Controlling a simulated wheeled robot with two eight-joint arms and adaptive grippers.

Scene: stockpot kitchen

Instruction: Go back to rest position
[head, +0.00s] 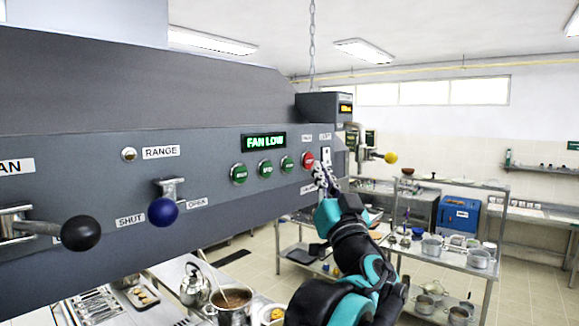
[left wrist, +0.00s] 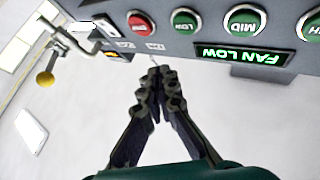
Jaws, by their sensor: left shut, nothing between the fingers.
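My left gripper (head: 322,176) is raised in front of the grey hood panel, at the right end of its row of buttons. In the left wrist view my left gripper (left wrist: 158,72) has its fingers together with nothing between them. The red button (head: 308,159) is just left of the fingers in the head view; several green buttons (head: 265,168) run further left. The green display (head: 264,142) reads FAN LOW, and it also shows in the left wrist view (left wrist: 243,56). I cannot tell whether the fingertips touch the panel. My right gripper is not in view.
A black-knobbed lever (head: 81,233) and a blue-knobbed lever (head: 163,211) stick out from the panel. A yellow-knobbed lever (head: 391,158) is beyond its right end. Below are a pot (head: 231,304) and kettle (head: 195,286). Metal shelves with pots (head: 432,246) stand at right.

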